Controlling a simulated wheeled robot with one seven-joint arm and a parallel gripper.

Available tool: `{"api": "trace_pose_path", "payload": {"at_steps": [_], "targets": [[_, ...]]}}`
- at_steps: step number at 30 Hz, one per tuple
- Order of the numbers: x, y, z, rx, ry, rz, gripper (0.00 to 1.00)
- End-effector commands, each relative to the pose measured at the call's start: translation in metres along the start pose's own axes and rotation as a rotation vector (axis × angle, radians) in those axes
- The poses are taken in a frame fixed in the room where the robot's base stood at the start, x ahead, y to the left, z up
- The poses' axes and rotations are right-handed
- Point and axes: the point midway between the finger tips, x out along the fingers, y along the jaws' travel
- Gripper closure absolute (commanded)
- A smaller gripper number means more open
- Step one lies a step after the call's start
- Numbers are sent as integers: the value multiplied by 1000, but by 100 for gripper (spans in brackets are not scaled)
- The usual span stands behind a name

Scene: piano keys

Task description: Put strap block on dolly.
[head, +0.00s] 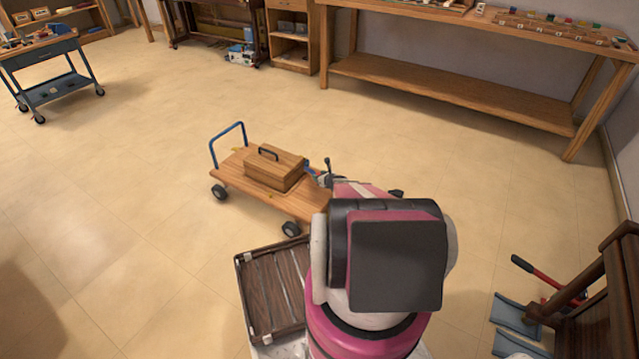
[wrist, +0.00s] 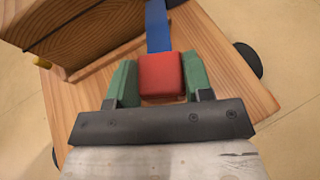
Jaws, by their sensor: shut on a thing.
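The strap block is a red block (wrist: 160,76) with a blue strap (wrist: 157,28) running away from it in the wrist view. My gripper (wrist: 159,82) has green fingers, one on each side of the red block, and is shut on it. The dolly (head: 232,171) is a flat wooden cart with a blue handle and black wheels in the head view. Its wooden deck (wrist: 225,85) lies beneath the held block in the wrist view. I cannot tell whether the block touches the deck. My arm hides the dolly's right end in the head view.
A wooden toolbox (head: 276,167) with a dark handle sits on the dolly, close beside the block. A dark slatted crate (head: 243,290) stands in front of the dolly. A blue cart (head: 45,52) is far left, and a long workbench (head: 450,85) is behind. Floor left of the dolly is clear.

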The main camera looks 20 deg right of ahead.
Motion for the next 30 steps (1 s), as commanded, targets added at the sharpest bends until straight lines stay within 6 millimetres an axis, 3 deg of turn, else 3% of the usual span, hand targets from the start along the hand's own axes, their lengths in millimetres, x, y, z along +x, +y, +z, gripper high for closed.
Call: {"api": "trace_pose_path", "payload": {"at_steps": [9, 21, 22, 24, 30], "targets": [[15, 0, -35, 1, 0, 0, 77], [16, 0, -39, 0, 0, 0, 77], [16, 0, -39, 0, 0, 0, 47], [16, 0, -38, 0, 0, 0, 28], [16, 0, -38, 0, 0, 0, 28]]}}
